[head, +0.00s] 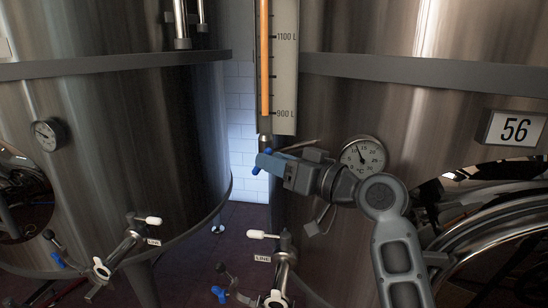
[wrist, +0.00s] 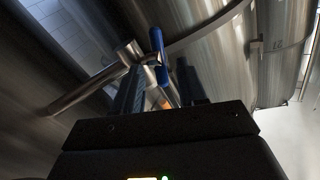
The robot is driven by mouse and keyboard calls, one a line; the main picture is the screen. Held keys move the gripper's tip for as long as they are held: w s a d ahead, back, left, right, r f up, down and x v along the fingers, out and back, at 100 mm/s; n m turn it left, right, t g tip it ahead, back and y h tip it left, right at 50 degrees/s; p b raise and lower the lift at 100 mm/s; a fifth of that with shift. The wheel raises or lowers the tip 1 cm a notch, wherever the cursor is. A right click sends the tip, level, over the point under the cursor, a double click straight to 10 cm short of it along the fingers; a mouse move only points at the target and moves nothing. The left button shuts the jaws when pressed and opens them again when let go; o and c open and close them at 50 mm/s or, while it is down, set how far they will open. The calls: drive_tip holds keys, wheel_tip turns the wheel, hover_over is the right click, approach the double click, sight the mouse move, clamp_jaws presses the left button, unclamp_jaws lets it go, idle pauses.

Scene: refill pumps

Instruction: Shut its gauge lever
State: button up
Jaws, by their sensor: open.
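The gauge lever is a small blue handle on the valve at the foot of the level gauge (head: 285,70). In the head view only bits of the lever (head: 256,171) show around my gripper. In the wrist view the blue lever (wrist: 157,44) stands roughly upright in the picture, beside a metal valve fitting (wrist: 128,54) on a pipe. My gripper (head: 267,161) is at the gauge's lower end, pointing left. Its two dark fingers (wrist: 160,85) are apart, with the lever just beyond and between their tips. I cannot tell whether they touch it.
A steel tank (head: 340,105) marked 56 carries the gauge, with a round thermometer (head: 363,156) close to my wrist. Another tank (head: 110,120) stands left, across a narrow gap. Line valves with white handles (head: 262,235) sit low, below my gripper. An open round hatch (head: 505,235) is at right.

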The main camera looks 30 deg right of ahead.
drive_tip(key=shift+w+a, duration=0.2)
drive_tip(key=shift+w, duration=0.15)
drive_tip(key=shift+c, duration=0.3)
clamp_jaws()
